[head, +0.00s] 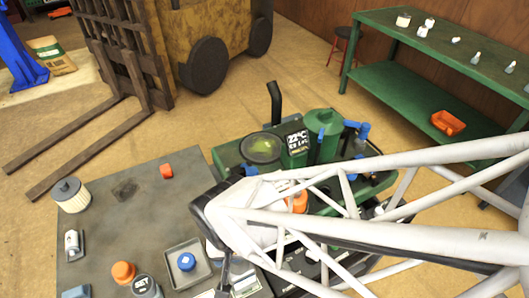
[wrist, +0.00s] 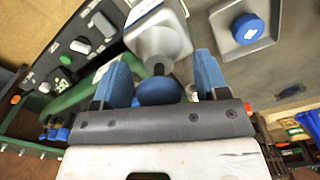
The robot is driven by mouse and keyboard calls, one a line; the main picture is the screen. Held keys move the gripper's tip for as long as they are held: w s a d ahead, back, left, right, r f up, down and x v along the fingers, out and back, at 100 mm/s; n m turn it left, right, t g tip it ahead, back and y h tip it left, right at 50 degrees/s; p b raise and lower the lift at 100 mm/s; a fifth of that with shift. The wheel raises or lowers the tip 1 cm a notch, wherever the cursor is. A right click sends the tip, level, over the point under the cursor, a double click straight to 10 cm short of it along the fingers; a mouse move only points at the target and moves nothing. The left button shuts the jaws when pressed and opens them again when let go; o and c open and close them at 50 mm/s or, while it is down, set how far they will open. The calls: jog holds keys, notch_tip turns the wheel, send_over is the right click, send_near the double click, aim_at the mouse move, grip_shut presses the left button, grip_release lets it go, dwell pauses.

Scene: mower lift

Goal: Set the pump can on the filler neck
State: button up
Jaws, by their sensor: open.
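In the wrist view a silver-grey can (wrist: 160,40) with a white label, a dark rod and a blue knob (wrist: 158,92) appears to be the pump can. My gripper (wrist: 159,75) has its two blue fingers apart, on either side of the rod and knob, with gaps visible. In the head view my arm hides most of the can and gripper. The green mower (head: 230,155) stands right of the grey bench. I cannot pick out the filler neck for certain; an orange part (head: 298,202) on the mower shows between my arm's struts.
The grey bench (head: 95,225) carries a tray (head: 170,275) with a blue cap (head: 187,262), an orange-topped jar (head: 123,272), a dark pot marked SET (head: 147,288) and a pale ribbed canister (head: 71,196). A dark pipe (head: 274,103) rises from the mower. A green shelf table (head: 420,90) stands behind.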

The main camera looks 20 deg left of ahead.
jog(key=shift+f, duration=0.45)
jog(key=shift+c, duration=0.4)
grip_shut()
jog(key=shift+r, duration=1.7)
